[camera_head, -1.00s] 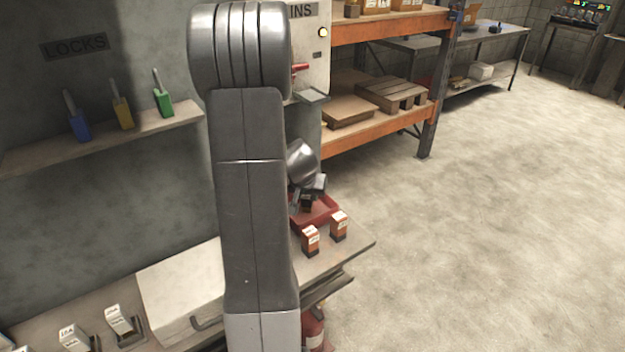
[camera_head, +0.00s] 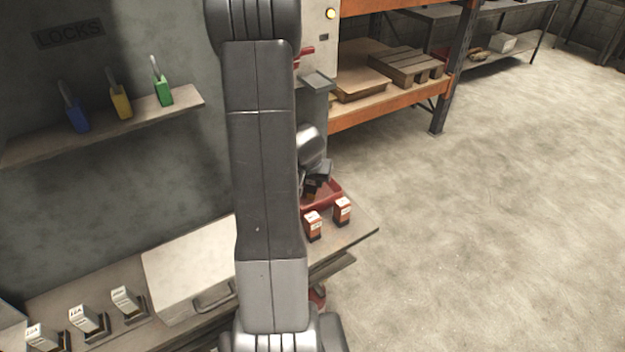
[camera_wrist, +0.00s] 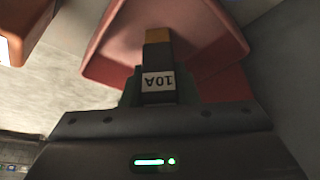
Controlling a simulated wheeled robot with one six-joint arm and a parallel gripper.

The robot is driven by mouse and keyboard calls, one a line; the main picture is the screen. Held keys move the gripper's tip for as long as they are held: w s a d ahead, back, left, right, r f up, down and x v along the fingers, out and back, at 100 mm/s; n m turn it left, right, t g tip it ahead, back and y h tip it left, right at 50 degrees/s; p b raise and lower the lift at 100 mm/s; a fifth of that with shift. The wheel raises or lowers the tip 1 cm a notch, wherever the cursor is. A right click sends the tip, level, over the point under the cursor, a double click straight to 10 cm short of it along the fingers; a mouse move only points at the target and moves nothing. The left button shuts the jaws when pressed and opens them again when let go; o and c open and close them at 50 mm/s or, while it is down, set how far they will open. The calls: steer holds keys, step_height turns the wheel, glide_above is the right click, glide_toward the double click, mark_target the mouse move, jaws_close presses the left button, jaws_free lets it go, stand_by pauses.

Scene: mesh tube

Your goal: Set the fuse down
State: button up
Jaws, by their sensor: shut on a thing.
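My gripper (camera_head: 316,180) is at the red tray (camera_head: 331,191) near the right end of the bench, partly hidden behind my arm in the head view. In the wrist view, a fuse (camera_wrist: 158,70) with a black body, a tan end and a white label reading 10A is held in my gripper (camera_wrist: 154,92). The red tray (camera_wrist: 108,45) lies behind the fuse in that view. I cannot tell whether the fuse touches the tray floor.
Several white fuses (camera_head: 88,322) stand at the bench's left. A pale box (camera_head: 187,268) sits between. A shelf (camera_head: 100,130) holds blue, yellow and green locks.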

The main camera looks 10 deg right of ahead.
steer(key=o, duration=1)
steer(key=shift+f, duration=0.1)
steer(key=shift+r+p, duration=0.3)
steer(key=shift+p, duration=0.05)
steer(key=p+v, duration=0.2)
steer(key=v, duration=0.9)
steer(key=shift+r, duration=0.4)
steer(key=shift+s, duration=0.15)
